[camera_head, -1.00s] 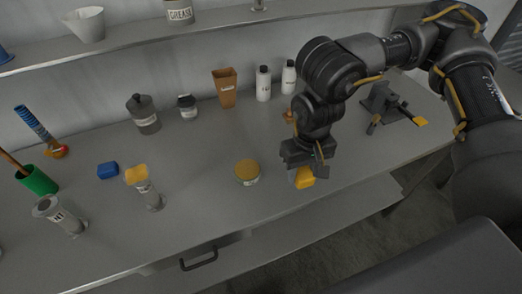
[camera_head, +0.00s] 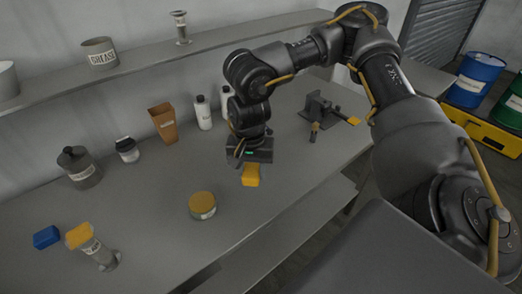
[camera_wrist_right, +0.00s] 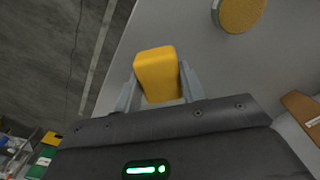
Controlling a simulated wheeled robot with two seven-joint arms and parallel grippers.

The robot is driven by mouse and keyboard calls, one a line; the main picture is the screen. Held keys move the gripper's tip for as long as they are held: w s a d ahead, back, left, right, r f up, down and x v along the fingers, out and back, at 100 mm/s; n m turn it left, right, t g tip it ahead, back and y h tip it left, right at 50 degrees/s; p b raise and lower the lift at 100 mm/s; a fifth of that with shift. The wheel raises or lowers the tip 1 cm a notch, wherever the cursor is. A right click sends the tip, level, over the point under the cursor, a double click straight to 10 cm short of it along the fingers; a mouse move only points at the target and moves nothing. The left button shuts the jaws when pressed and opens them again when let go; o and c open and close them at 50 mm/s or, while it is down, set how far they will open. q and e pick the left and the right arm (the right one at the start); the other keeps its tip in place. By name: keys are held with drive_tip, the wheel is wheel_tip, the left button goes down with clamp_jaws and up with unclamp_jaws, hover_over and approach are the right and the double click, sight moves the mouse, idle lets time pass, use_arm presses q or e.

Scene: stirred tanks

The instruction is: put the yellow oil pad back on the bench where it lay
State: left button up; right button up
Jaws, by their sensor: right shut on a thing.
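My right gripper (camera_head: 251,164) is shut on a yellow oil pad (camera_head: 251,177), over the bench (camera_head: 165,225) and towards its front edge. In the right wrist view the pad (camera_wrist_right: 157,74) sits between the two fingers of the gripper (camera_wrist_right: 158,88). I cannot tell whether the pad's underside touches the bench. My left gripper is not in view.
A round tin with a yellow-ochre lid (camera_head: 202,204) stands left of the held pad. A blue block (camera_head: 46,237) lies at the left. A brown container (camera_head: 163,122) and white bottles (camera_head: 203,112) stand behind. A dark fixture (camera_head: 318,108) stands to the right.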

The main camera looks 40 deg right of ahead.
drive_tip(key=w+d+f+b, duration=0.2)
drive_tip(key=d, duration=0.1)
drive_tip(key=w+d+f+b, duration=0.5)
drive_tip(key=d+f+b, duration=0.1)
drive_tip(key=shift+w+d+f, duration=0.1)
drive_tip(key=shift+w+f, duration=0.1)
drive_tip(key=shift+f, duration=0.05)
drive_tip(key=shift+w+d+f, duration=0.1)
drive_tip(key=shift+w+f, duration=0.05)
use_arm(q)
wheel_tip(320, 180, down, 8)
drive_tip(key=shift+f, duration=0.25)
use_arm(e)
drive_tip(key=shift+d, duration=0.15)
drive_tip(key=f+b, duration=0.3)
drive_tip(key=shift+w+d+f+b, duration=0.25)
drive_tip(key=shift+d+f+b, duration=0.05)
drive_tip(key=shift+b, duration=0.1)
drive_tip(key=shift+f, duration=0.3)
drive_tip(key=o, duration=0.9)
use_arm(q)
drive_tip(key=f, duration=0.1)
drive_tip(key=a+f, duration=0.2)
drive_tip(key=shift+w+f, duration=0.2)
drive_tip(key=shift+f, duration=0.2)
